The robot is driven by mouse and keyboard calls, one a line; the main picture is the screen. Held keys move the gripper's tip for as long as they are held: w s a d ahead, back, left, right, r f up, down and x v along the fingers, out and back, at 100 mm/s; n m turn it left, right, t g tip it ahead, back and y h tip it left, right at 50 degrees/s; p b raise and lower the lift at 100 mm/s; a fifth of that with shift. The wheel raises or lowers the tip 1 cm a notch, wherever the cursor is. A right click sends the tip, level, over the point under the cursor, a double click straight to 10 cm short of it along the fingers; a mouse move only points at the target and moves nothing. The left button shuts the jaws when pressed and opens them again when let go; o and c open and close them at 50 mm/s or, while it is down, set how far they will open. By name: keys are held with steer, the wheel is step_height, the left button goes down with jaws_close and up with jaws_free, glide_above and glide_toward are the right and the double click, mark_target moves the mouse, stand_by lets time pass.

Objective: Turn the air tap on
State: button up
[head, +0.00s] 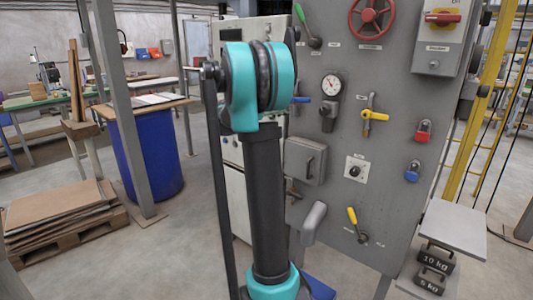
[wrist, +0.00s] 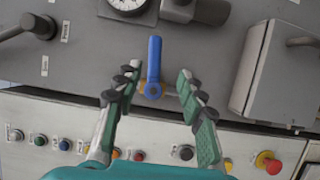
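A tap with a blue lever (wrist: 154,62) and a brass-coloured body (wrist: 141,88) is on the grey panel in the wrist view. Its lever points up toward a gauge and lies across the body. My gripper (wrist: 160,72) is open, with one finger on each side of the lever; a gap shows on both sides, wider on the right. In the head view, only the end of the blue lever (head: 301,99) shows beside my arm, pointing right. My gripper is hidden behind my arm there. I cannot read any label naming the air tap.
The panel also carries a gauge (head: 331,85), a yellow-handled tap (head: 375,115), a lower yellow lever (head: 352,216), a green lever (head: 302,18), a red handwheel (head: 371,15) and a grey box (head: 305,160). Several buttons and a red knob (wrist: 268,162) line the lower wrist view.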

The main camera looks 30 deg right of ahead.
steer(key=a, duration=0.8)
steer(key=s+a+f+y, duration=0.2)
steer(key=s+f+y, duration=0.1)
steer(key=f, duration=0.4)
steer(key=s+a+f+t+y, duration=0.1)
steer(key=s+a+f+y, duration=0.1)
steer(key=s+f, duration=0.3)
steer(key=shift+s+f+n+t+y, duration=0.35)
steer(key=shift+f+y, duration=0.15)
steer(key=shift+f, duration=0.65)
steer(key=shift+d, duration=0.1)
